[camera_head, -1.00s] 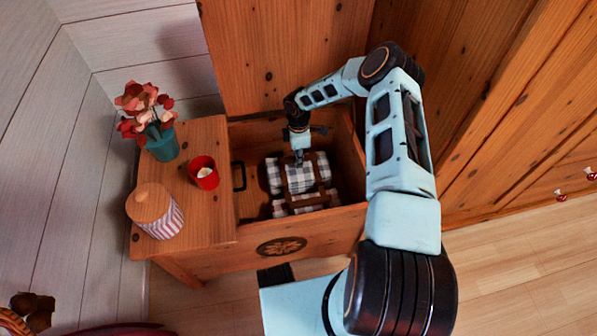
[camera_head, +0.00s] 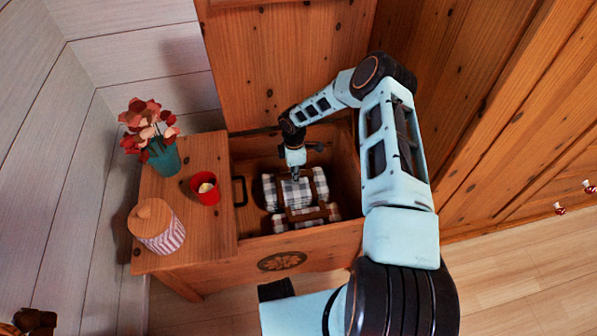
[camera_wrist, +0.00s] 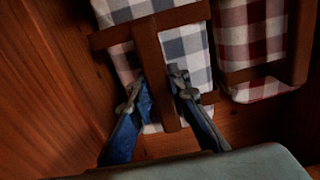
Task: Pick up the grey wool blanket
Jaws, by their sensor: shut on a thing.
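The grey wool blanket (camera_head: 288,196) is a rolled grey-and-white checked bundle with brown straps, lying in the open wooden chest. It also shows in the wrist view (camera_wrist: 186,48), with a brown strap across it and another running along it. My gripper (camera_head: 296,178) reaches down into the chest from above. In the wrist view my gripper (camera_wrist: 156,88) has one finger on each side of the brown strap and is shut on it. The blanket still lies low in the chest. Its underside is hidden.
A red-and-white checked roll (camera_wrist: 255,45) lies beside the blanket in the chest. The chest's front wall (camera_head: 310,255) and sides enclose both closely. A teal flower vase (camera_head: 163,160), a red candle cup (camera_head: 206,190) and a striped jar (camera_head: 160,235) stand on the wooden top at left.

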